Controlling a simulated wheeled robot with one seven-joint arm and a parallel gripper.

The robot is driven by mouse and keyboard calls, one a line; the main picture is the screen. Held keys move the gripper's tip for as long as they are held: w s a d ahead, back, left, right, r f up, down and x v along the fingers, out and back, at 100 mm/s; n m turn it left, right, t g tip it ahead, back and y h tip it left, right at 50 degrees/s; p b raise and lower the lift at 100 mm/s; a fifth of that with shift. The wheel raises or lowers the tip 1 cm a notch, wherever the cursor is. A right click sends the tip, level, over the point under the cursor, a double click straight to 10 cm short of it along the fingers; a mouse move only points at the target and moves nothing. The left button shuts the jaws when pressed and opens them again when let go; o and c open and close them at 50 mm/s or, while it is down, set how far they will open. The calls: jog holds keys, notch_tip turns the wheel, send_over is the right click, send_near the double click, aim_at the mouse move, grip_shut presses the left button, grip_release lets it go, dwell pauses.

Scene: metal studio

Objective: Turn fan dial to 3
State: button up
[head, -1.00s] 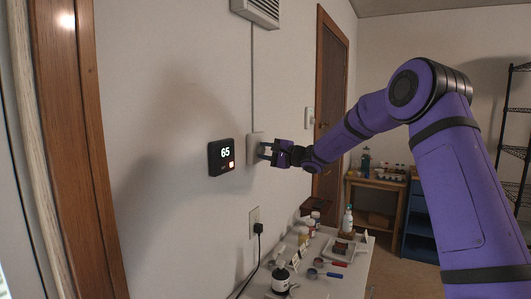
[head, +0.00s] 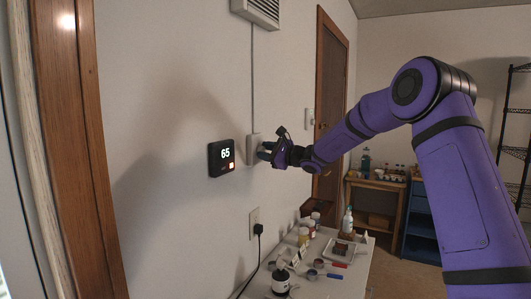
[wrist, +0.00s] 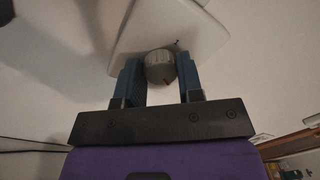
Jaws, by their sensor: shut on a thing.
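The fan dial (wrist: 160,68) is a round grey knob with a red mark, on a pale wall plate (wrist: 200,38) in the wrist view. In the head view the plate (head: 251,149) is on the wall right of a black display, and my gripper hides the dial. My gripper (wrist: 161,72) has its two blue fingers on either side of the dial, shut on it. In the head view my gripper (head: 266,150) is against the front of the plate and looks rolled. I cannot read any numbers around the dial.
A black thermostat (head: 221,157) showing 65 is on the wall left of the plate. A vent (head: 260,10) is above. Below, a white table (head: 335,285) holds bottles, spoons and a tray. A wooden door (head: 331,100) and shelves are farther back.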

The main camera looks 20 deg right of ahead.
jog(key=shift+f, duration=0.1)
dwell(0.3)
jog(key=o, duration=0.9)
jog(key=v, duration=1)
jog(key=shift+s+d, duration=0.3)
